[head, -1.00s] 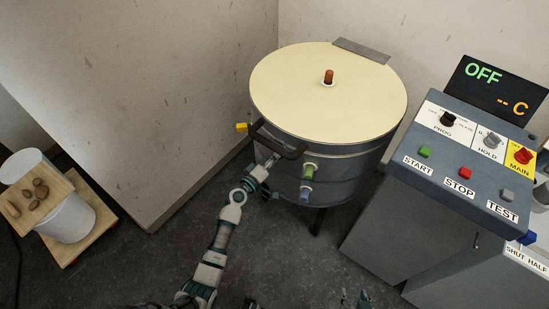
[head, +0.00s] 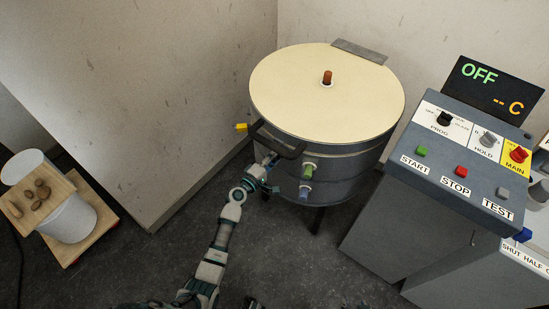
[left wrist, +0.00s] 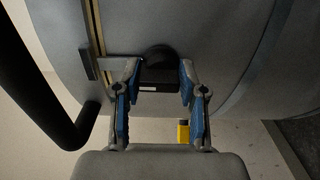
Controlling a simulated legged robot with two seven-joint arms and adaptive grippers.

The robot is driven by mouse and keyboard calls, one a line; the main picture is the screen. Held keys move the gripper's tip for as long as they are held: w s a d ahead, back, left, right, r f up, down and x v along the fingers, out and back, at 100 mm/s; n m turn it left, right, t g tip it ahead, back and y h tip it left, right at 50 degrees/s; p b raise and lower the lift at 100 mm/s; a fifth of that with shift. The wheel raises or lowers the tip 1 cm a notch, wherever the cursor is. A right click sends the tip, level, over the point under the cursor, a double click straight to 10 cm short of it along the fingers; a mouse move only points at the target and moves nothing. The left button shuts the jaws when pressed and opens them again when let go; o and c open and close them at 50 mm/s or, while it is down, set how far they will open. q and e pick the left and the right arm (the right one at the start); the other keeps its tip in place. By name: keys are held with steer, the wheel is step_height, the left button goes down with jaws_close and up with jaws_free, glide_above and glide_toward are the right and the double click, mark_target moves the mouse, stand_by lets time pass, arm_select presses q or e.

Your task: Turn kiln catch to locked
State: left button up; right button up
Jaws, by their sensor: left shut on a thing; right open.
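The kiln (head: 327,95) is a round drum with a cream lid and a dark front handle (head: 278,141). The kiln catch (left wrist: 160,72), a black knob and block with a small white mark, shows in the left wrist view. A grey bar runs left from it across the lid seam to a small plate. My left gripper (left wrist: 160,78) is shut on the catch, one finger on each side. In the head view my left gripper (head: 268,162) is beneath the handle, which hides the catch. My right gripper (head: 306,304) is open and empty; only its fingertips show at the bottom edge.
A yellow block (head: 241,126) sticks out at the kiln's left. Green (head: 309,171) and blue (head: 305,192) fittings are on its front. A control cabinet (head: 400,215) stands right, its display reading OFF. A board with brown lumps on a white bucket (head: 68,222) stands left.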

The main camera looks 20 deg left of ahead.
arm_select(q)
steer(key=shift+w+a+r, duration=0.15)
steer(key=shift+a+r, duration=0.1)
steer(key=shift+r, duration=0.1)
steer(key=o, duration=1.1)
steer(key=shift+c, duration=0.2)
steer(key=shift+o, duration=0.2)
steer(key=shift+f, duration=0.25)
steer(key=v, duration=1.2)
